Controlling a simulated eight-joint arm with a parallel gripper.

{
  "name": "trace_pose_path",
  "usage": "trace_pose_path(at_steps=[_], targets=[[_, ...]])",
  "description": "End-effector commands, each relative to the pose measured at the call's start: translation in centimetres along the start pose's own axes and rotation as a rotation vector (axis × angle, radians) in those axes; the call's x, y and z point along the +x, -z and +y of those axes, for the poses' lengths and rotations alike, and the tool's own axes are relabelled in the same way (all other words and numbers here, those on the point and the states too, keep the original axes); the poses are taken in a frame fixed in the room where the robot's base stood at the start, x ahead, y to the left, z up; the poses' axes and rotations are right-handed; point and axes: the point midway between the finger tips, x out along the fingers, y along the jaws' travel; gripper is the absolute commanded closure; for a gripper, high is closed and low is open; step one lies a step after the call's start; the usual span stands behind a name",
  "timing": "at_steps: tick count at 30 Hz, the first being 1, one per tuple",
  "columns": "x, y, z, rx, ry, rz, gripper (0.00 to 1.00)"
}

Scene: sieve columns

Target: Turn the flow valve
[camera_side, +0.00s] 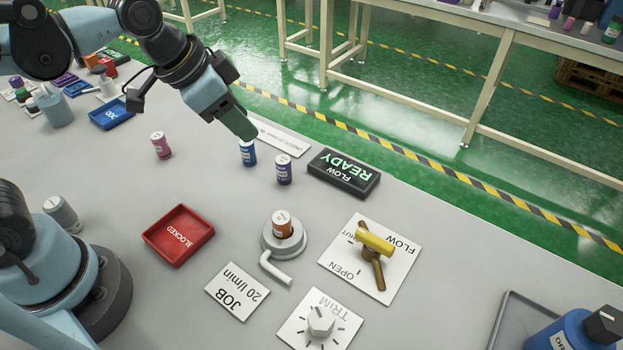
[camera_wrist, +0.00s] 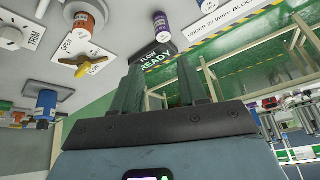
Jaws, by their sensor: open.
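The flow valve (camera_side: 375,262) has a yellow grip and a brass-coloured lever on a white plate (camera_side: 400,273) marked FLOW and OPEN, with another label partly covered by the grip. The grip lies near the covered label and the lever end points to the front of the plate. The valve (camera_wrist: 84,66) also shows at upper left in the wrist view. My gripper (camera_side: 245,130) is open and empty, up and to the left of the valve, well apart from it. In the wrist view its two fingers (camera_wrist: 158,88) stand apart with nothing between them.
A blue-labelled column (camera_side: 247,153) and a purple column (camera_side: 284,170) stand near my gripper. An orange column (camera_side: 282,226) sits in a round metal holder with a spout.

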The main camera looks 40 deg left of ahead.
Motion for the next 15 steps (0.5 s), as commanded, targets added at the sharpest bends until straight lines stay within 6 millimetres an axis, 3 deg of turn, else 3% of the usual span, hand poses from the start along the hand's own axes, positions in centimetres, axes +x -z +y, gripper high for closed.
trace_pose_path(at_steps=[1, 6, 15], targets=[[0.4, 1.5, 1.3, 0.095, -0.049, -0.017, 0.57], [1.9, 5.1, 5.9, 0.416, -0.211, -0.056, 0.57], [4.4, 8.5, 13.4, 0.869, -0.456, -0.061, 0.57]])
